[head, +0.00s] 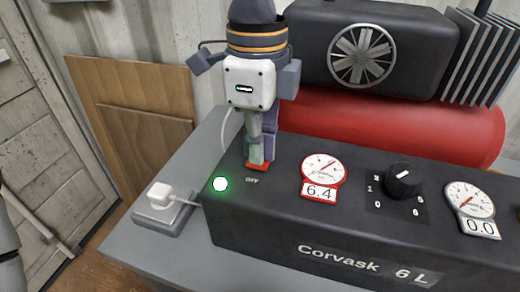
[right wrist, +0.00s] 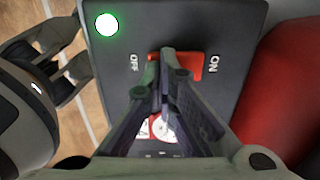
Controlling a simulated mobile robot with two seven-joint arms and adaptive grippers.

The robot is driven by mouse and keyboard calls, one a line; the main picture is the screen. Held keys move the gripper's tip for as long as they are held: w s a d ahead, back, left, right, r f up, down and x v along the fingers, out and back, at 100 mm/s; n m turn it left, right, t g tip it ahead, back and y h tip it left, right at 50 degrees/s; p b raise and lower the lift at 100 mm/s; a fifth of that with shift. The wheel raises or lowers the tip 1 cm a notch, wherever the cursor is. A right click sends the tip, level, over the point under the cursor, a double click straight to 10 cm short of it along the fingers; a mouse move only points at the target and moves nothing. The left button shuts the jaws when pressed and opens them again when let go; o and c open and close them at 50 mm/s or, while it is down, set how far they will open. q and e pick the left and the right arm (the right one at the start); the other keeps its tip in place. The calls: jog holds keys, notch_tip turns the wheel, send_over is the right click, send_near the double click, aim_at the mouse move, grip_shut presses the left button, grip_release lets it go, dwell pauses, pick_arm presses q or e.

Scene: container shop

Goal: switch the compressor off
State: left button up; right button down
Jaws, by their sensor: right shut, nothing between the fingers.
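The black compressor panel (head: 280,215) carries a red switch (head: 257,167), marked OFF on its near side. In the right wrist view the switch (right wrist: 190,67) lies between the OFF and ON labels. My right gripper (head: 262,158) points down, shut and empty, with its fingertips right at the switch. The fingers hide part of it, and I cannot tell contact or which way it is tipped. A round green lamp (head: 220,184) beside the switch is lit. My left gripper (right wrist: 84,46) shows at the left of the right wrist view, its fingers apart and empty, away from the panel.
A red-rimmed gauge (head: 322,176) reads 6.4. A black knob (head: 402,180) and a white gauge (head: 470,203) reading 0.0 are farther right. The red tank (head: 400,130) and black motor (head: 375,50) stand behind. A white plug (head: 162,193) sits in a socket box on the grey table (head: 130,250).

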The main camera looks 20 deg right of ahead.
jog(key=shift+f, duration=0.15)
jog(key=shift+r, duration=3.55)
